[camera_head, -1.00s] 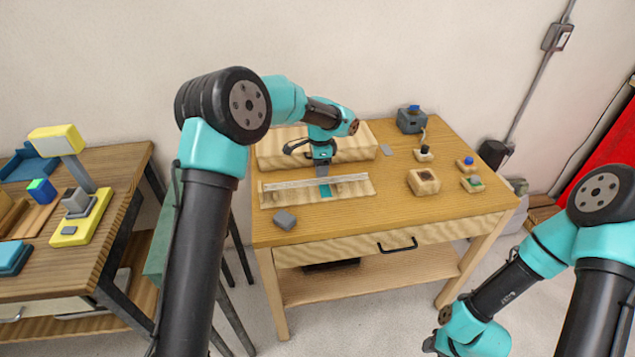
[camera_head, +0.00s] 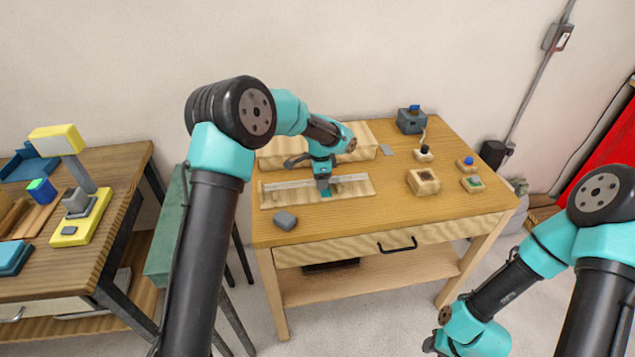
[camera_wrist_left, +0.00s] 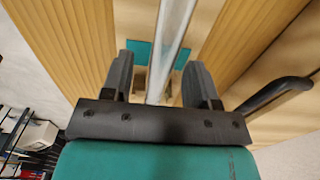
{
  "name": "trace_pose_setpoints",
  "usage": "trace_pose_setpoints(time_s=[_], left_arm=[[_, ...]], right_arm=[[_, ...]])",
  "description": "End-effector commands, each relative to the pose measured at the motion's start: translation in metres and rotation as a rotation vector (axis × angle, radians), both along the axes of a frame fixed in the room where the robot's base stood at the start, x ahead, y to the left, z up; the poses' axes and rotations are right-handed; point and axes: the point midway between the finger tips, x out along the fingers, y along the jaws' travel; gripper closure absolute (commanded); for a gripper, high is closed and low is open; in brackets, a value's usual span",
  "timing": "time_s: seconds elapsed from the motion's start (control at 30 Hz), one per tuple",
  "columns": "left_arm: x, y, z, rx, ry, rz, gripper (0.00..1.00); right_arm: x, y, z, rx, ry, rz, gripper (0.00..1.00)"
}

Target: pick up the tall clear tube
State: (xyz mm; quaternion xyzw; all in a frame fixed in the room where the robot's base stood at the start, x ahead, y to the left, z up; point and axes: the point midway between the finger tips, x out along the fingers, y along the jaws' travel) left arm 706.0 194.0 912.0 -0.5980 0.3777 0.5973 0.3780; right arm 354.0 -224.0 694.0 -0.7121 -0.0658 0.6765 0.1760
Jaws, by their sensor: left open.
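The long clear tube (camera_head: 350,178) lies across the light wooden rack (camera_head: 278,200) on the middle table. In the left wrist view the tube (camera_wrist_left: 176,30) runs lengthwise between my two fingers, with a gap on both sides. My left gripper (camera_head: 323,186) is open and points down at the middle of the tube. It also shows in the left wrist view (camera_wrist_left: 160,75). I cannot tell how far the fingertips reach past the tube. A teal patch (camera_wrist_left: 137,48) shows on the rack under it.
A wooden block (camera_head: 360,137) stands behind the rack. A small grey block (camera_head: 285,220) sits in front of it at left. The table's front is mostly clear.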

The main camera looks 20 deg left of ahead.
Motion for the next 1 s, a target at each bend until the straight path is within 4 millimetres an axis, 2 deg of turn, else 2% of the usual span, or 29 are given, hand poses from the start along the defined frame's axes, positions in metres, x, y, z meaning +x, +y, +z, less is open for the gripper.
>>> trace_pose_setpoints(time_s=[0.17,0.7,1.0], left_arm=[[0.0000,-0.0001,0.0002,0.000,0.000,0.000,0.48],[0.0000,-0.0001,0.0003,0.000,0.000,0.000,0.99],[0.0001,0.0000,0.0017,0.000,0.000,0.000,1.00]], right_arm=[[0.0000,0.0000,0.0000,0.000,0.000,0.000,0.57],[0.0000,0.0000,0.0000,0.000,0.000,0.000,0.57],[0.0000,0.0000,0.0000,0.000,0.000,0.000,0.57]])
